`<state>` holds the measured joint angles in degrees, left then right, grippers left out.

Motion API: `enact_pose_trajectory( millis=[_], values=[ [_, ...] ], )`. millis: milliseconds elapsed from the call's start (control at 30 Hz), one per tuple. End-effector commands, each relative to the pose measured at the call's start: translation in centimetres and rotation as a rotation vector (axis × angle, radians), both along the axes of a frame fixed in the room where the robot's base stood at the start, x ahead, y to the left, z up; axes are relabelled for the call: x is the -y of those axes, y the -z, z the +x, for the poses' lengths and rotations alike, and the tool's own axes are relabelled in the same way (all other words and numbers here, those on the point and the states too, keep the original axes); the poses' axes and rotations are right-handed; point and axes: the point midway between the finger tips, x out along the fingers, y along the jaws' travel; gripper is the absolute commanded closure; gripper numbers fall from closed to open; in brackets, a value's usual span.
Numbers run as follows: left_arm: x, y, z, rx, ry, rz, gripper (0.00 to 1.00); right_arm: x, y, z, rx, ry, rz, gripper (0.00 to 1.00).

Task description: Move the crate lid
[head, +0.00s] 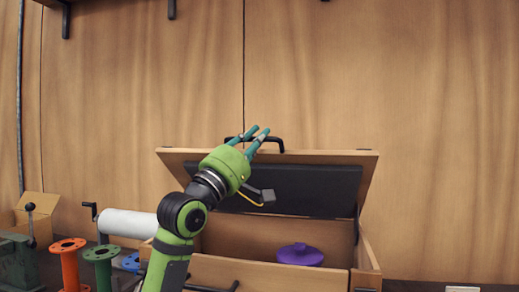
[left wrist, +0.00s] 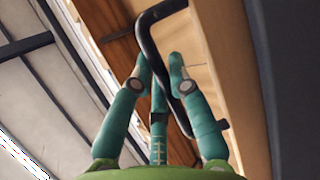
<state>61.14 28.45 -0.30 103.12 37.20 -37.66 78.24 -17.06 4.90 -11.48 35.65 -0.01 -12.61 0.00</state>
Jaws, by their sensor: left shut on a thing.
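The wooden crate (head: 255,274) stands below the wall with its lid (head: 325,156) raised and tilted up at the back; the lid's inner side is dark. A black handle (head: 278,141) sits at the lid's upper edge. My left gripper (head: 257,134) is at this handle, its teal fingers shut on it. In the left wrist view the fingers (left wrist: 161,68) close about the bent black handle (left wrist: 149,40), beside the wooden lid edge (left wrist: 232,75). The gripper hides part of the handle and of the lid's left side. My right gripper is out of view.
A purple flanged piece (head: 300,254) lies inside the crate at the right. Left of the crate stand an orange spool (head: 69,264), a green spool (head: 102,264), a white roll (head: 128,223), a cardboard box (head: 36,213) and a green machine (head: 17,264). A wooden wall (head: 430,120) is behind.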

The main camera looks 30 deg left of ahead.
Motion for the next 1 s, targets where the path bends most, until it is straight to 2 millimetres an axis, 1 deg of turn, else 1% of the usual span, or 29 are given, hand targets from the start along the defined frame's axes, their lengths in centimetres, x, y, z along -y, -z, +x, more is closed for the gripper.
enact_pose_trajectory(
  millis=[33, 133, 167, 200, 233, 300, 400, 467, 500, 600, 800, 1000],
  values=[
    [0.1, 1.6, -0.6, 0.027, 0.000, 0.005, 1.00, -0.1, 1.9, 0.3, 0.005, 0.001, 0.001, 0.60],
    [0.4, 3.0, -1.6, 0.074, -0.001, 0.018, 1.00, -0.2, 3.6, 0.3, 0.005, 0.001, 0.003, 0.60],
    [0.5, 3.4, -1.9, 0.087, -0.001, 0.022, 1.00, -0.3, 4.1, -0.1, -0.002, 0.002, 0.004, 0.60],
    [0.6, 3.9, -2.2, 0.106, 0.000, 0.027, 1.00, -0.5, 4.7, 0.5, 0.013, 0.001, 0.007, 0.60],
    [0.6, 4.4, -2.5, 0.120, 0.000, 0.030, 1.00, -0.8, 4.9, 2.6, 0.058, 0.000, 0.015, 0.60],
    [0.8, 5.4, -3.1, 0.152, -0.002, 0.039, 1.00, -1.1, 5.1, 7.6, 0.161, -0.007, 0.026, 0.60],
    [1.0, 6.8, -4.0, 0.200, -0.001, 0.052, 1.00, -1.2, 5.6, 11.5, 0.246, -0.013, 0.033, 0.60],
    [1.1, 7.7, -4.4, 0.227, -0.003, 0.060, 1.00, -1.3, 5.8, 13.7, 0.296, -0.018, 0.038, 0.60],
    [1.1, 8.4, -4.7, 0.245, -0.002, 0.064, 1.00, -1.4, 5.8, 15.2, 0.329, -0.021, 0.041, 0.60],
    [1.4, 9.9, -5.4, 0.288, -0.001, 0.076, 1.00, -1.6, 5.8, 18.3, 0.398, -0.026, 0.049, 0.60],
    [1.6, 12.9, -6.4, 0.282, -0.002, 0.073, 1.00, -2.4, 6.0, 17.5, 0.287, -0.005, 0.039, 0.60],
    [1.8, 15.3, -7.0, 0.282, -0.002, 0.074, 1.00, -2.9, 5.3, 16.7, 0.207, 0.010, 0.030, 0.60]
  ],
)
